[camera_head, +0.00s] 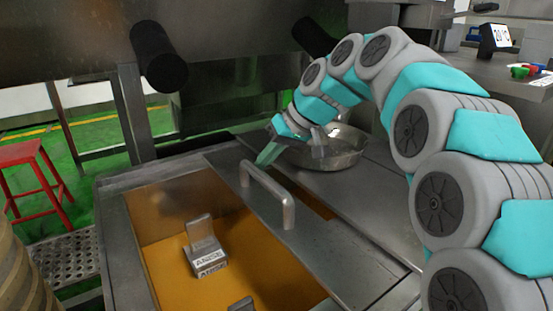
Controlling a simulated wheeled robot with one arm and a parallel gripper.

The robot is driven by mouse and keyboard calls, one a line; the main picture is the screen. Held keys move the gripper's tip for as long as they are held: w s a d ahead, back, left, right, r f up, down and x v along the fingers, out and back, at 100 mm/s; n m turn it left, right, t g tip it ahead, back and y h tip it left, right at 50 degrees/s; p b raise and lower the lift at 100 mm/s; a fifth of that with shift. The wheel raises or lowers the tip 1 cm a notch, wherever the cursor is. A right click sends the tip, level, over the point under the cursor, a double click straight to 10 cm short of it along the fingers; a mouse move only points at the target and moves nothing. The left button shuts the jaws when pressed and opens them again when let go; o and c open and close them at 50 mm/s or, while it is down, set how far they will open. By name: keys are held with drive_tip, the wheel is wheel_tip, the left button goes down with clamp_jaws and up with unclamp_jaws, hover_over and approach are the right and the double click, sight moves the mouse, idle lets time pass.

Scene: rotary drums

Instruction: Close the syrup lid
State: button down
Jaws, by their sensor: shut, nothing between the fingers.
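The syrup lid (310,262) is a flat metal sheet with a raised bar handle (268,192). It covers the right part of the syrup basin, and the orange syrup (165,222) lies open on its left. A narrow orange strip also shows at the lid's right side. My gripper (268,158) is shut and empty, with its teal fingertips low at the far end of the handle. I cannot tell whether they touch the handle or the lid.
A round metal bowl (340,150) stands just behind my gripper on the right. Metal blocks marked ANISE (203,245) stand in the syrup. Dark cylinders (159,57) hang above the back edge. A red stool (35,165) stands on the green floor at left.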

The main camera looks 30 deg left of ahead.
drive_tip(key=s+a, duration=0.5)
drive_tip(key=s, duration=0.6)
drive_tip(key=s+a, duration=0.6)
drive_tip(key=s, duration=0.5)
drive_tip(key=shift+s+a+p, duration=0.2)
drive_tip(key=shift+a+p, duration=0.1)
drive_tip(key=shift+p, duration=0.1)
drive_tip(key=shift+s, duration=0.1)
drive_tip(key=shift+r, duration=0.1)
drive_tip(key=p+v, duration=0.2)
drive_tip(key=v, duration=0.8)
drive_tip(key=shift+w, duration=0.25)
